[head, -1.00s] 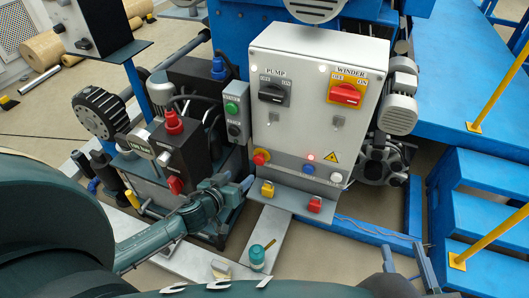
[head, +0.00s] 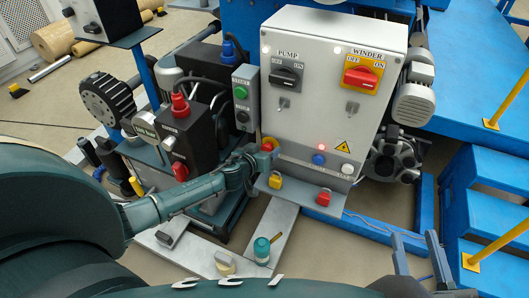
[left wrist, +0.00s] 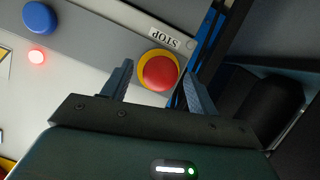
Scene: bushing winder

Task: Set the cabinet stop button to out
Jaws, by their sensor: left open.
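The cabinet stop button is a red cap on a yellow ring; it is clear in the left wrist view (left wrist: 160,73), beside a STOP label (left wrist: 172,38). In the head view the button (head: 270,142) sits at the lower left of the grey cabinet (head: 325,110), largely hidden by my gripper. My left gripper (head: 264,152) is open and empty at the button. In the left wrist view its fingers stand either side of the red cap; I cannot tell whether they touch it. My right gripper (head: 418,238) is open and empty, low at the right.
A blue button (head: 319,159) and white button (head: 347,169) sit right of the stop button. A shelf below carries a yellow switch (head: 275,181) and red switch (head: 323,198). The START box (head: 241,95) stands close on the left. Blue steps (head: 470,200) are at the right.

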